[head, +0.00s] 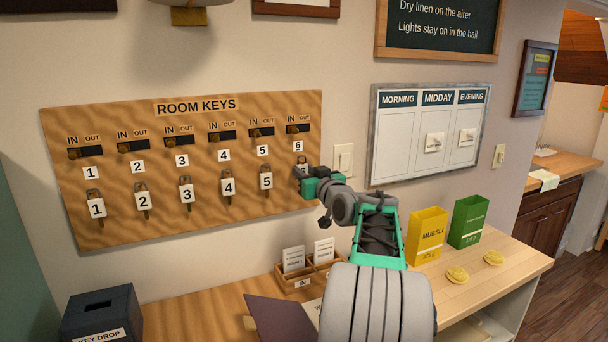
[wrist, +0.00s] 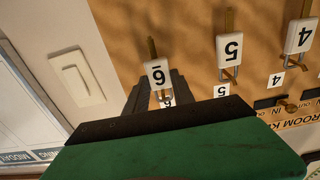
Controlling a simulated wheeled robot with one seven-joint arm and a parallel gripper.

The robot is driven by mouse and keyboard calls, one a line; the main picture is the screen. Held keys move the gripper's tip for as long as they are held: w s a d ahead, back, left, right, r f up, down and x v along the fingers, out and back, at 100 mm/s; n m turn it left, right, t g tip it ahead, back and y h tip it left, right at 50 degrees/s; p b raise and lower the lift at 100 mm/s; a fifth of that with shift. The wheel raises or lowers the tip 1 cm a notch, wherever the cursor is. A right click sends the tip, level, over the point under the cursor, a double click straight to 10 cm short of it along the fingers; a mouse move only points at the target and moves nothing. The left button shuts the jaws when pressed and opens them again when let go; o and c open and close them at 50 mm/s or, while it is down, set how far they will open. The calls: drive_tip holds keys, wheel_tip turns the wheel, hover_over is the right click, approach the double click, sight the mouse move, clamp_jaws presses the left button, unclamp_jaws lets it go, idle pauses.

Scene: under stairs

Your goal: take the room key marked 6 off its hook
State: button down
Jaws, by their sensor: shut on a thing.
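The room keys board (head: 150,205) hangs on the wall with numbered key tags in a row, each below its printed number. The white tag of key 6 (wrist: 158,73) shows in the wrist view, with its brass key standing out above it in that picture. My gripper (wrist: 158,88) is shut on key 6, its two dark fingers either side of the tag. In the head view my gripper (head: 302,176) is at the board's right end, covering most of that key.
Key 5 (head: 266,181) hangs close to the left of my gripper. A light switch (head: 343,160) and a planner board (head: 383,172) are to the right. Below are a wooden card tray (head: 293,286), a muesli box (head: 428,236) and a green box (head: 469,221).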

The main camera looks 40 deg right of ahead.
drive_tip(key=b+v, duration=0.3)
drive_tip(key=v, duration=0.1)
drive_tip(key=shift+s+a, duration=0.15)
drive_tip(key=shift+s, duration=0.15)
idle(0.4)
drive_tip(key=b+v, duration=0.5)
drive_tip(key=v, duration=0.1)
drive_tip(key=shift+w, duration=0.1)
